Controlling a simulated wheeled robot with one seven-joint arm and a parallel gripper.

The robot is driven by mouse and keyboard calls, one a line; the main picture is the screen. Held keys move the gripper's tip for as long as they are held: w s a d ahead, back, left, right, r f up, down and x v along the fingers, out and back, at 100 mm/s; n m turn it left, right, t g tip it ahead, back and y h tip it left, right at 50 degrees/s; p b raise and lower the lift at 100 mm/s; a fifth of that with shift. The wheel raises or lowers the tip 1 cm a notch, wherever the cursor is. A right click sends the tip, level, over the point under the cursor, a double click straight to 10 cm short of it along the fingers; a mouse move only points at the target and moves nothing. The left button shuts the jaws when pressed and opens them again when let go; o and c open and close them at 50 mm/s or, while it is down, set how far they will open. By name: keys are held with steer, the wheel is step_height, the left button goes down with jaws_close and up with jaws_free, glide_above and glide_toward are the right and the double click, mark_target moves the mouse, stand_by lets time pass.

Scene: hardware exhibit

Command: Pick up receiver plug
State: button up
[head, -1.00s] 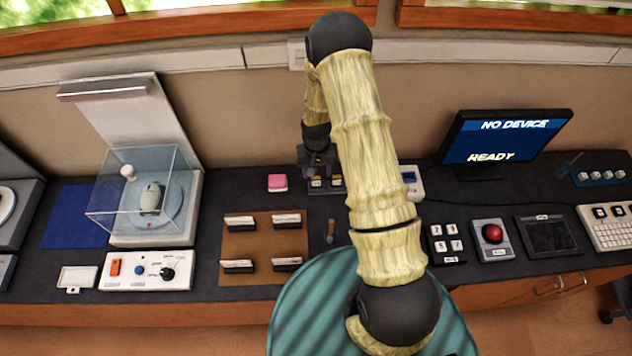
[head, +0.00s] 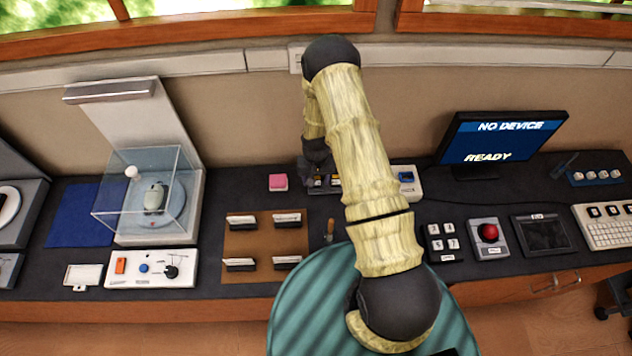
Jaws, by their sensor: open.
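My gripper (head: 315,172) is at the back of the dark counter, left of my forearm, low over a small dark holder with small yellow and bluish pieces (head: 320,181). The gripper is open, but its fingers are small and dark here and partly merge with the holder. I cannot tell for sure which small piece is the receiver plug; the pieces at the gripper are partly hidden by it and by my arm. A white device with a blue display (head: 406,178) stands just right of my arm.
A pink block (head: 278,182) lies left of the gripper. A brown board (head: 264,249) with several card holders is in front of it. A monitor (head: 503,138) reads "NO DEVICE" and "READY". A red button box (head: 489,236) and keypad (head: 442,243) stand at right.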

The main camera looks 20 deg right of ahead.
mark_target(316, 177)
steer(key=c, duration=1)
steer(key=shift+r, duration=0.15)
steer(key=shift+c, duration=0.2)
step_height(316, 177, up, 10)
steer(key=b, duration=0.3)
